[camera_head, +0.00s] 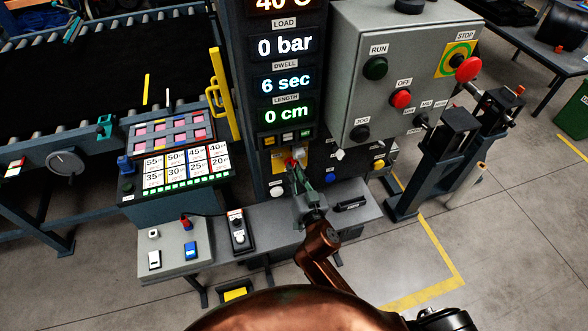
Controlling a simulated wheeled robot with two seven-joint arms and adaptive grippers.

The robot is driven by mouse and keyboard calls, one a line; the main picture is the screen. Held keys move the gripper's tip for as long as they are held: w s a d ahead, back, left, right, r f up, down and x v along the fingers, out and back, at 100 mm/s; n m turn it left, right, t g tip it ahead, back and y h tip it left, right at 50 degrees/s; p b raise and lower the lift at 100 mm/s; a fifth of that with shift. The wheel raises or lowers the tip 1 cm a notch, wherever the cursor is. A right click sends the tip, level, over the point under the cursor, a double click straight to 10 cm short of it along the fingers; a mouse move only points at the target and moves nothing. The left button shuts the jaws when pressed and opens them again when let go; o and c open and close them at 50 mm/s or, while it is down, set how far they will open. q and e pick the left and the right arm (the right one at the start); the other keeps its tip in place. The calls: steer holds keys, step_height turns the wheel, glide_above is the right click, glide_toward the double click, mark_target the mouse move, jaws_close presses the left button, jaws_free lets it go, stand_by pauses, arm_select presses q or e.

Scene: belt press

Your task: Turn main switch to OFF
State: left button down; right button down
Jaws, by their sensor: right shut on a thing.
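The main switch appears to be the small red knob on a yellow plate (278,158), low on the dark press column under the displays. My right gripper (294,168) reaches up to it from below and is shut on the red knob. The fingers cover most of the knob, so its turned position cannot be read. My left gripper is not in view.
A grey control box (385,70) with RUN, OFF and STOP buttons hangs to the right above the gripper. A grey bench (270,225) lies below it. A button panel (180,165) and a yellow handle (222,95) stand to the left. Open floor is at right.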

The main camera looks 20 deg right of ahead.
steer(key=n+p, duration=0.3)
steer(key=n, duration=0.8)
steer(key=shift+a, duration=0.2)
steer(key=shift+f+n, duration=0.1)
steer(key=shift+n, duration=0.4)
steer(key=c, duration=2)
jaws_free()
